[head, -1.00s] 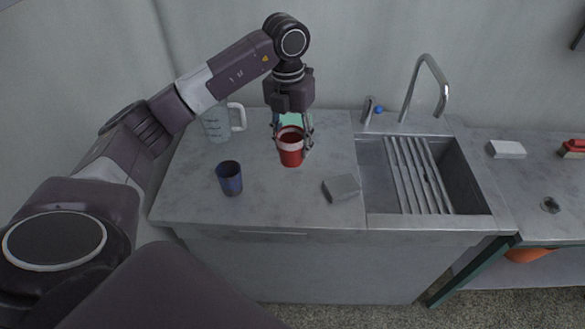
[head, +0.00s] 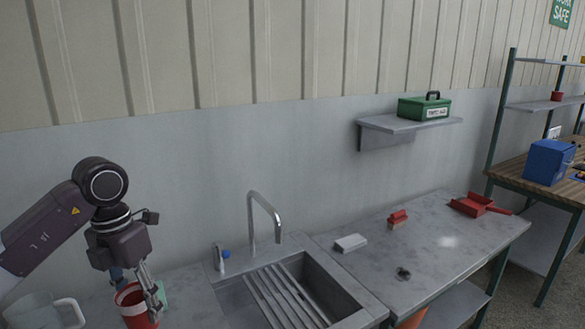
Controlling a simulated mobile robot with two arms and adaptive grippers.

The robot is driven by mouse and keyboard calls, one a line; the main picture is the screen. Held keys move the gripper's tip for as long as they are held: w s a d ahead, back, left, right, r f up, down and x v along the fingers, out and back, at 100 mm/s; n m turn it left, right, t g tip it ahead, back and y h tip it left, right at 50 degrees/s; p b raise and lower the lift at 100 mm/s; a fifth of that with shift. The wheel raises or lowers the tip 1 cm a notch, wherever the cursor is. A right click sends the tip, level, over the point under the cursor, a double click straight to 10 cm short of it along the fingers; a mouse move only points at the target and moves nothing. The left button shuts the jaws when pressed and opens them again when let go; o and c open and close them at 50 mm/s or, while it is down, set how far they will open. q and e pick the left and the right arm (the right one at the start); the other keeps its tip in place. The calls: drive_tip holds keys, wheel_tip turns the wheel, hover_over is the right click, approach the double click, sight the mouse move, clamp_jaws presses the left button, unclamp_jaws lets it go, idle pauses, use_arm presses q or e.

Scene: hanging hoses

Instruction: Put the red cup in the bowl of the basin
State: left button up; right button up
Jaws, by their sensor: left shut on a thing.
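The red cup (head: 141,319) is at the bottom left of the head view, cut off by the lower edge, with a pale band near its rim. My left gripper (head: 139,290) points down and is shut on the cup at its rim. Whether the cup touches the counter cannot be told. The basin (head: 342,299) is to the right of the cup, sunk in the counter, with a slatted rack (head: 284,297) over its left part. My right gripper is not in view.
A tap (head: 254,215) rises behind the basin, beside a small dispenser with a blue knob (head: 225,254). A white block (head: 350,243), a red brush (head: 397,219) and a red dustpan (head: 472,205) lie on the right counter.

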use_arm(q)
drive_tip(key=s+d+f+m, duration=0.2)
drive_tip(key=s+d+m, duration=0.1)
drive_tip(key=m, duration=0.7)
drive_tip(key=s+d+f+m, duration=0.2)
drive_tip(key=s+d+m, duration=0.2)
drive_tip(key=m, duration=0.7)
drive_tip(key=s+d+f+m+y, duration=0.1)
drive_tip(key=s+d+f+m, duration=0.1)
drive_tip(key=s+d+m, duration=0.2)
drive_tip(key=shift+s+f+m, duration=0.4)
drive_tip(key=shift+s+m, duration=1.3)
drive_tip(key=shift+m, duration=2)
